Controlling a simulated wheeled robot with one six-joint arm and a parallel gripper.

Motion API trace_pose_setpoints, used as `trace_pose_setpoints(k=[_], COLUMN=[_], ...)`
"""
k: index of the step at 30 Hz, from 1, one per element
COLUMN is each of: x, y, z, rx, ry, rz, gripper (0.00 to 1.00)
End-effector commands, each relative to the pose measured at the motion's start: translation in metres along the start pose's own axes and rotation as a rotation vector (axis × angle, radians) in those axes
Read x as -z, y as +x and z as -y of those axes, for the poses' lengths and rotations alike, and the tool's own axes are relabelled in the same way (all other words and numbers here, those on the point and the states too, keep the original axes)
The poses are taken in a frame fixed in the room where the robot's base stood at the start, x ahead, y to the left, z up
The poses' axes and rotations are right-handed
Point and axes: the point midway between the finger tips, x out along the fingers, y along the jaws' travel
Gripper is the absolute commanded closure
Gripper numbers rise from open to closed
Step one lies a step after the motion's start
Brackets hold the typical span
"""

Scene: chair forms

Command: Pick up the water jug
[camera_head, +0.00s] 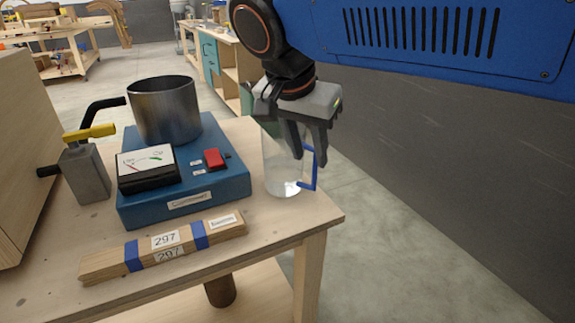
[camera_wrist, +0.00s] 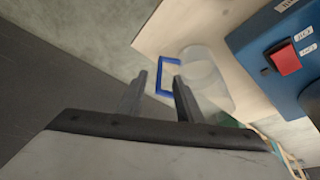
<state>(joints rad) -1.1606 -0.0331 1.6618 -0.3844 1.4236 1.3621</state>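The water jug (camera_head: 282,172) is a clear container with a blue handle (camera_head: 313,169). It stands upright near the right edge of the wooden table, just right of the blue machine. My gripper (camera_head: 308,152) is at the jug's upper part in the head view and hides part of its rim. In the wrist view the jug (camera_wrist: 208,76) and its blue handle show beyond my gripper (camera_wrist: 160,80). The two fingers are apart with a gap between them, and the handle appears ahead of that gap. I cannot tell whether a finger touches the jug.
The blue machine (camera_head: 210,186) with a metal pot (camera_head: 165,108) and red switch stands close left of the jug. Labelled wood strips (camera_head: 170,248) lie at the table's front. The table (camera_head: 300,212) ends just right of the jug. Open floor (camera_head: 400,230) lies beyond.

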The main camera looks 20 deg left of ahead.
Motion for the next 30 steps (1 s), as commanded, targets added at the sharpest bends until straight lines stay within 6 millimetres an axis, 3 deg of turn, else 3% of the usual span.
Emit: trace_pose_setpoints(k=[10, 19, 29, 30], x=[0.001, 0.006, 0.006, 0.006], y=[0.026, 0.064, 0.071, 0.071], z=[0.0, -0.001, 0.0, 0.0], rx=[0.0, -0.001, 0.001, 0.001], ry=[0.0, 0.0, 0.0, 0.0], rz=[0.0, 0.0, 0.0, 0.0], gripper=[0.67, 0.67, 0.67, 0.72])
